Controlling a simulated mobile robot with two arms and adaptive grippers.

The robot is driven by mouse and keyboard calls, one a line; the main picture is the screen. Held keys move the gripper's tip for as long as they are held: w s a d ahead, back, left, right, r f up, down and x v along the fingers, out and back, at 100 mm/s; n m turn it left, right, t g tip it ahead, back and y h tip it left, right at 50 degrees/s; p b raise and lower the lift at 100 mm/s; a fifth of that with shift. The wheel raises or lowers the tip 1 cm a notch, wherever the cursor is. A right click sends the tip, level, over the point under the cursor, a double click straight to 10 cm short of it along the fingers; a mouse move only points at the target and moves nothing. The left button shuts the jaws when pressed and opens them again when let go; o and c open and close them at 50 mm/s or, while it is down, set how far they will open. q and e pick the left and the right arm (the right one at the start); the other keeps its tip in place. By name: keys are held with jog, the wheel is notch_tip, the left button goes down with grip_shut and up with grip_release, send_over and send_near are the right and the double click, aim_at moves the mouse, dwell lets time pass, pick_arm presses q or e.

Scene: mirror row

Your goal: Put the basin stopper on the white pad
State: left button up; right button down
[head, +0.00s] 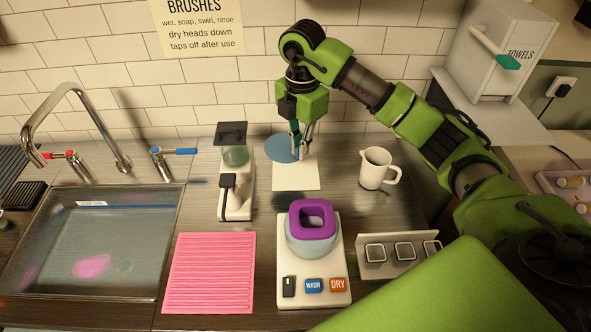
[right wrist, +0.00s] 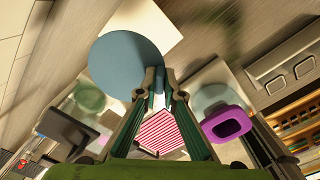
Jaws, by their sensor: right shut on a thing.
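The basin stopper, a flat blue-grey disc (head: 280,147), is at the back of the counter by the tiled wall. My right gripper (head: 299,152) is shut on its edge, and most of the disc sticks out to the left of the fingers. The white pad (head: 297,180) lies flat just below and in front of the disc. In the right wrist view the stopper (right wrist: 122,62) covers part of the white pad (right wrist: 150,25). I cannot tell whether the stopper touches the pad. My left gripper is not in view.
A white mug (head: 375,168) stands right of the pad, and a small dispenser-like device (head: 237,195) stands left. In front are a washer (head: 311,262) with a purple ring, a pink ribbed mat (head: 211,270) and a switch panel (head: 372,255). The sink (head: 125,265) is at left.

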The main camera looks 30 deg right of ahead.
aim_at(303, 184)
jog(key=m, duration=0.1)
jog(key=d+m, duration=0.1)
jog(key=m, duration=0.1)
jog(key=shift+f+m, duration=0.3)
jog(key=shift+f, duration=0.35)
notch_tip(303, 184, down, 9)
jog(key=p, duration=0.2)
jog(key=shift+f+p, duration=0.2)
jog(key=shift+p, duration=0.2)
jog(key=shift+f, duration=0.1)
jog(key=c, duration=2.2)
grip_release()
